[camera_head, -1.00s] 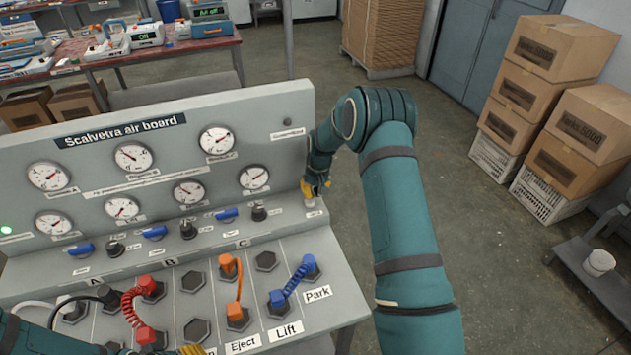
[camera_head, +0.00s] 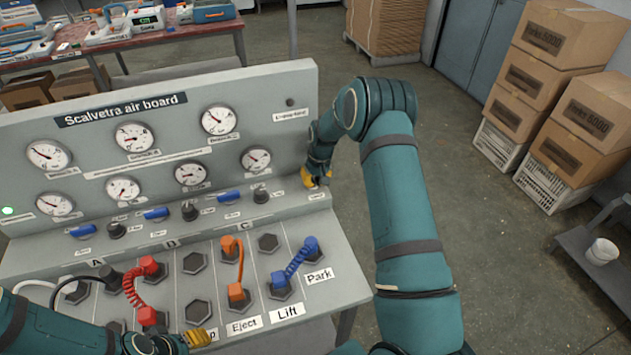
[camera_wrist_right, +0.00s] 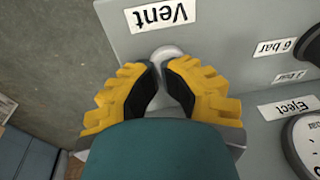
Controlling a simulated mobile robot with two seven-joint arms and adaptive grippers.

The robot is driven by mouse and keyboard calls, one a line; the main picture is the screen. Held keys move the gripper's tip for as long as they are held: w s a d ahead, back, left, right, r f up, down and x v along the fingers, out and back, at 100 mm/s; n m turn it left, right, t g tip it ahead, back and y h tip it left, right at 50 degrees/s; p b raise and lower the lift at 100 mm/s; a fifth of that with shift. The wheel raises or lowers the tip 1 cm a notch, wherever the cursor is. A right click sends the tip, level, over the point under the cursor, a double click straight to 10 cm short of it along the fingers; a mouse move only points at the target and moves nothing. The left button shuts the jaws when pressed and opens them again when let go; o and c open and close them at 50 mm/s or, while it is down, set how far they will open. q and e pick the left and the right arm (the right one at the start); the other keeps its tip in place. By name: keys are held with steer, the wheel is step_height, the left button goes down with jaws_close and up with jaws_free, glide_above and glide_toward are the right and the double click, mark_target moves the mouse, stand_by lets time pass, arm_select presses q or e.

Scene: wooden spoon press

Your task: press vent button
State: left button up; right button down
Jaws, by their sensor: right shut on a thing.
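The air board (camera_head: 245,110) is a grey panel with gauges and a sloping ledge. My right gripper (camera_head: 316,181) is at the right end of the ledge, pointing down, and hides the vent button in the head view. In the right wrist view, the pale round vent button (camera_wrist_right: 168,53) shows between the yellow and black fingertips of my right gripper (camera_wrist_right: 164,70), beside the "Vent" label (camera_wrist_right: 159,15). The fingers are shut on it. My left gripper (camera_head: 196,338) is low at the bottom left, over the lower sockets; its finger gap is unclear.
A red coiled hose (camera_head: 132,288), an orange hose (camera_head: 240,265) and a blue hose (camera_head: 298,262) join sockets on the lower deck. Several small black knobs and blue valve levers (camera_head: 229,196) line the ledge. Boxes (camera_head: 575,115) stand at right; floor between is clear.

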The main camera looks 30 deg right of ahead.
mark_target(321, 187)
steer(key=shift+s+f, duration=0.15)
steer(key=shift+f, duration=0.15)
arm_select(q)
steer(key=shift+r+p, duration=0.3)
steer(key=shift+p, duration=0.05)
arm_select(e)
steer(key=shift+r, duration=0.6)
arm_select(q)
steer(key=shift+d+r+p, duration=0.15)
steer(key=shift+r+p, duration=0.7)
steer(key=shift+r, duration=0.05)
arm_select(e)
steer(key=r, duration=0.3)
steer(key=shift+d+r, duration=0.2)
step_height(321, 187, up, 10)
steer(key=s, duration=0.1)
steer(key=shift+s+d, duration=0.15)
steer(key=shift+d, duration=0.15)
arm_select(q)
steer(key=shift+s, duration=0.1)
steer(key=shift+s, duration=0.1)
arm_select(e)
steer(key=shift+s+f, duration=0.1)
steer(key=shift+f, duration=0.05)
